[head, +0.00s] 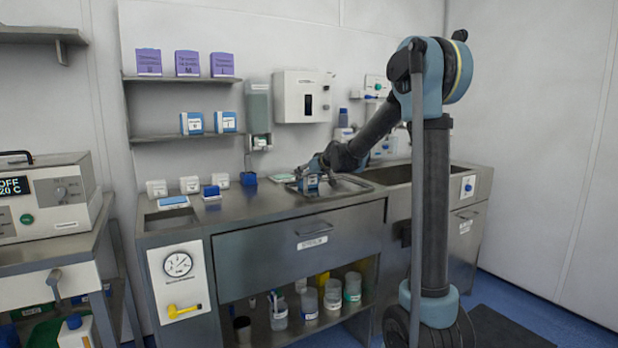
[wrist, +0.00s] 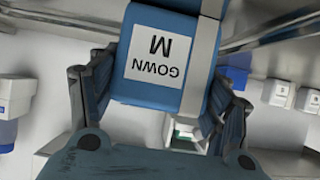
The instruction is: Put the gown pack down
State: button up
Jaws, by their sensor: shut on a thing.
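The gown pack (wrist: 190,90) is a blue block with a white label reading "GOWN M", upside down in the wrist view. My gripper (wrist: 165,95) has its dark fingers on both sides of the pack and is shut on it. In the head view the pack (head: 309,184) shows small and partly hidden at my gripper (head: 313,177), low over the metal counter (head: 265,210) near the sink. I cannot tell whether the pack touches the counter or a frame there.
Two blue-and-white packs (head: 226,122) stand on the lower wall shelf, with purple boxes (head: 187,64) above. Small white boxes (head: 190,185) and blue items (head: 248,179) stand at the counter's back left. The front middle of the counter is clear. A sink (head: 400,173) lies right.

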jog(key=o, duration=1.1)
jog(key=shift+o, duration=0.2)
jog(key=v, duration=1.2)
jog(key=s+d+f+m+g+h, duration=0.2)
jog(key=s+d+f, duration=0.5)
jog(key=s, duration=0.8)
jog(key=s+d+f+m+g+h, duration=0.2)
jog(key=s+d+f, duration=0.6)
jog(key=s, duration=0.6)
jog(key=s+d+f+m+g+h, duration=0.2)
jog(key=s+d+f+g, duration=0.2)
jog(key=s+d+f, duration=0.4)
jog(key=s+f, duration=0.3)
jog(key=s, duration=0.4)
jog(key=shift+s+m+h, duration=0.3)
jog(key=shift+h, duration=0.1)
jog(key=shift+f, duration=0.15)
